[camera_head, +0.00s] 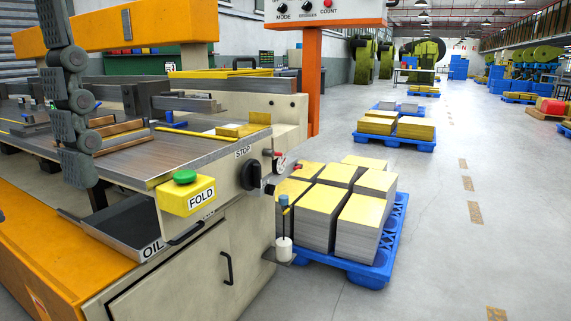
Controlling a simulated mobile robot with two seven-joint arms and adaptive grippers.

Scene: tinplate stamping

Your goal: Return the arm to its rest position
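One of my arms shows at the left of the head view as a dark grey chain of links and round joints. It stands upright in front of the machine (130,160) and hides part of its bed. I cannot make out a gripper or fingertips on it. My other arm does not show. The machine has a yellow FOLD box (186,197) with a green button (184,177) on top, and a black STOP knob (251,174) to its right.
An orange beam (150,30) crosses behind my arm, and an orange post (312,80) stands further right. An OIL tray (125,232) sits low at the machine's front. A blue pallet (385,262) with several sheet stacks stands right of the machine. The floor (460,250) further right is clear.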

